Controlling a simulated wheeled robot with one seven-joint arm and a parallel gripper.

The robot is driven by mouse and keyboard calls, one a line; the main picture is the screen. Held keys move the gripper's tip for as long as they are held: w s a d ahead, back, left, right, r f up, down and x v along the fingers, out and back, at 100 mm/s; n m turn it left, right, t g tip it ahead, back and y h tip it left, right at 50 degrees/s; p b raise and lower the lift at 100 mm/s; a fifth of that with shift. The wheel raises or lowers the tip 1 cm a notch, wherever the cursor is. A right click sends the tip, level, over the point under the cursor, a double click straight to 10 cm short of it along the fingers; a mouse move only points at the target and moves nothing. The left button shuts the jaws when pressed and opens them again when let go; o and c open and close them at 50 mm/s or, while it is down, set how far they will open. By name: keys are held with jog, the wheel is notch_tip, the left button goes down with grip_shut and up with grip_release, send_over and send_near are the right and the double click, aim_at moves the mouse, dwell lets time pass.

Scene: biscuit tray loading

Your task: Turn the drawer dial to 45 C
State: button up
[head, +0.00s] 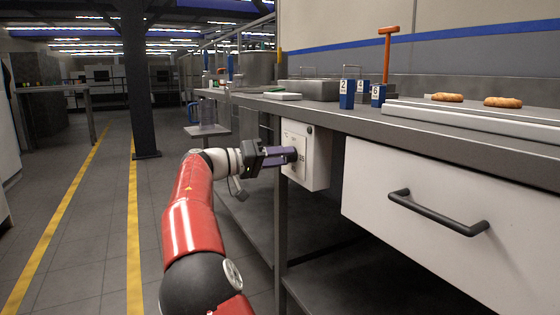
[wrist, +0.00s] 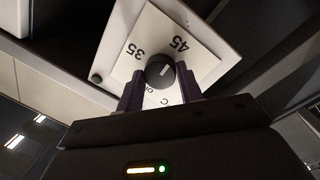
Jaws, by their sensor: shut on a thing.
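The drawer dial (wrist: 158,74) is a round black knob with a short white mark, on a white plate (wrist: 205,62) printed with 35, 45 and a C. Exactly which number the mark points at I cannot tell. My gripper (wrist: 160,78) is shut on the knob, one purple finger on each side. In the head view, my gripper (head: 291,155) reaches from the left to the white dial box (head: 318,160) under the counter, and its fingers hide the knob. The white drawer (head: 390,225) with a black bar handle (head: 435,215) is right of the box and looks shut.
The steel counter (head: 350,114) runs above the box and drawer. A table leg (head: 281,225) stands below the box. The floor at left is open.

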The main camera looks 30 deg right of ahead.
jog(key=shift+m, duration=0.3)
dwell(0.4)
jog(key=o, duration=1)
jog(key=shift+a, duration=0.1)
jog(key=a, duration=0.5)
jog(key=a+p, duration=0.1)
jog(key=a, duration=0.1)
jog(key=shift+w+a, duration=0.3)
jog(key=shift+w, duration=0.05)
